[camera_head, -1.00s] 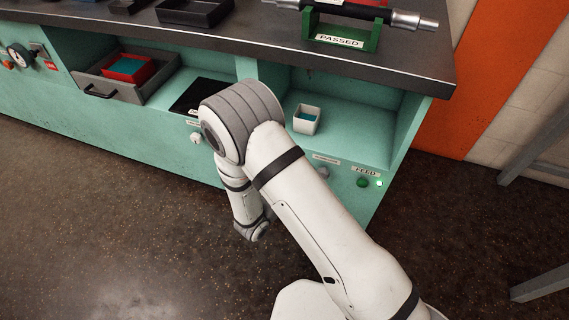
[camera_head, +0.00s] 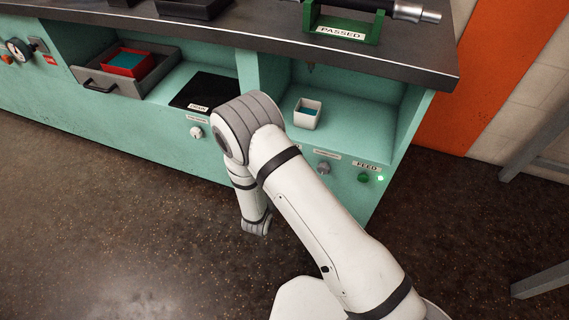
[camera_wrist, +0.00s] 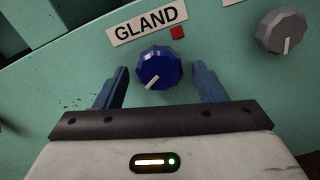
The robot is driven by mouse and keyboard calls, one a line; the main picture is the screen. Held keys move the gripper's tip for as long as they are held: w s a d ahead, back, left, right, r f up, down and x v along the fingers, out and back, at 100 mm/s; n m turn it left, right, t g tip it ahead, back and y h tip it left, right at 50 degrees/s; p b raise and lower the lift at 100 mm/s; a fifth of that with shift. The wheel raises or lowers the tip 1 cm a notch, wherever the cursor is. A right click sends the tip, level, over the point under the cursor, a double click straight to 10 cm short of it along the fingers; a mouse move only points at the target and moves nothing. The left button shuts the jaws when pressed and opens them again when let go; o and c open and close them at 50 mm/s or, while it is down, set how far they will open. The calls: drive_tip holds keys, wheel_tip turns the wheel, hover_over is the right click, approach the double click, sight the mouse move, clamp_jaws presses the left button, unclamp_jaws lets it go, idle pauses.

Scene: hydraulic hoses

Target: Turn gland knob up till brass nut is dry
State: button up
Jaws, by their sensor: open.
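The blue gland knob (camera_wrist: 160,68) is on the green panel in the wrist view, below a white label reading GLAND (camera_wrist: 147,24). Its white pointer line points down and to the left. My gripper (camera_wrist: 160,82) is open, with one blue finger on each side of the knob and a gap on both sides. In the head view my arm hides the gland knob.
A grey knob (camera_wrist: 282,32) is right of the gland knob. The green FEED button (camera_head: 363,178) has a lit green lamp beside it. A white knob (camera_head: 196,132) is left of my arm. An open drawer (camera_head: 125,85) holds a red tray. A green PASSED stand (camera_head: 343,30) is on the bench.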

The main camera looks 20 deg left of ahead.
drive_tip(key=shift+c, duration=0.2)
drive_tip(key=c, duration=0.9)
drive_tip(key=shift+c, duration=0.2)
drive_tip(key=shift+m, duration=0.3)
drive_tip(key=shift+a+m+b, duration=0.15)
drive_tip(key=shift+m+b, duration=2.6)
drive_tip(key=shift+m, duration=1.35)
drive_tip(key=shift+r, duration=0.1)
drive_tip(key=o, duration=1)
